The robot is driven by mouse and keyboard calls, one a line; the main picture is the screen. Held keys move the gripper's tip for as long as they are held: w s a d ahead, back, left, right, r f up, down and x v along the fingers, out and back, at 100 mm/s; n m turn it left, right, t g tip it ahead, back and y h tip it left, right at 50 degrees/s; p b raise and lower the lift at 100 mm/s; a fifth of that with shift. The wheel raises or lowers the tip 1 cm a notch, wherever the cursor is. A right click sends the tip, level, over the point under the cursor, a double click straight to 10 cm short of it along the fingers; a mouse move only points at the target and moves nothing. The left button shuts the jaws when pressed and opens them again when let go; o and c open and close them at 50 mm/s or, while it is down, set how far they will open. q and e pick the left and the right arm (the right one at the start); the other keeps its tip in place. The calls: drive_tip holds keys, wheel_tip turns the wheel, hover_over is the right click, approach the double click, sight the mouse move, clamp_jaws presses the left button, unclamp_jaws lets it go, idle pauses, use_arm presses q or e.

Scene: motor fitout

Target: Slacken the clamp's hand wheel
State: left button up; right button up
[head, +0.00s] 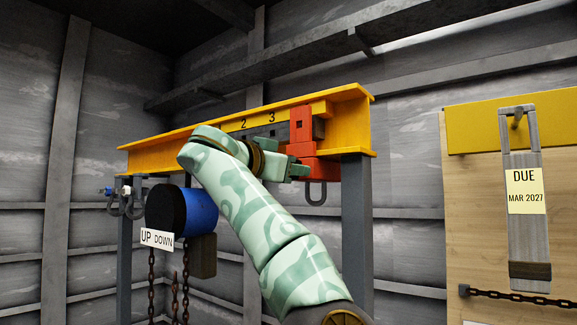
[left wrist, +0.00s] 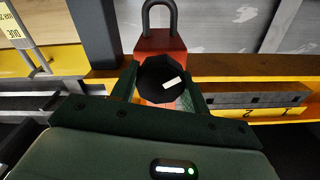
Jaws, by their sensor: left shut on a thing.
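The red clamp (head: 303,130) sits on the yellow beam (head: 352,115) near its right end, with a dark shackle (head: 316,192) hanging below. In the left wrist view the clamp (left wrist: 160,44) stands behind its black, many-sided hand wheel (left wrist: 155,88), which has a white mark on its face. My left gripper (head: 298,171) reaches the clamp from the left and front. In the left wrist view its fingers (left wrist: 162,84) lie on both sides of the hand wheel, shut on it. The wheel is hidden by my gripper in the head view. My right gripper is out of view.
A blue and black hoist (head: 200,212) with an UP/DOWN tag (head: 158,239) and chains hangs left below the beam. A grey post (head: 357,220) stands under the beam's right end. At the right is a wooden board (head: 475,220) with a strap tagged DUE MAR 2027 (head: 526,191).

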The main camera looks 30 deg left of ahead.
use_arm(q)
drive_tip(key=n, duration=0.5)
drive_tip(key=shift+w+f+n, duration=0.1)
drive_tip(key=shift+f+n, duration=0.15)
drive_tip(key=shift+n, duration=0.05)
idle(0.4)
drive_tip(key=o, duration=1)
drive_tip(key=shift+r, duration=0.1)
drive_tip(key=s+b, duration=0.2)
drive_tip(key=s, duration=0.3)
drive_tip(key=s+a+b, duration=0.1)
drive_tip(key=s+b, duration=0.1)
drive_tip(key=s, duration=0.4)
drive_tip(key=s+b, duration=0.3)
drive_tip(key=s, duration=0.2)
drive_tip(key=shift+s+a, duration=0.2)
drive_tip(key=shift+s, duration=0.05)
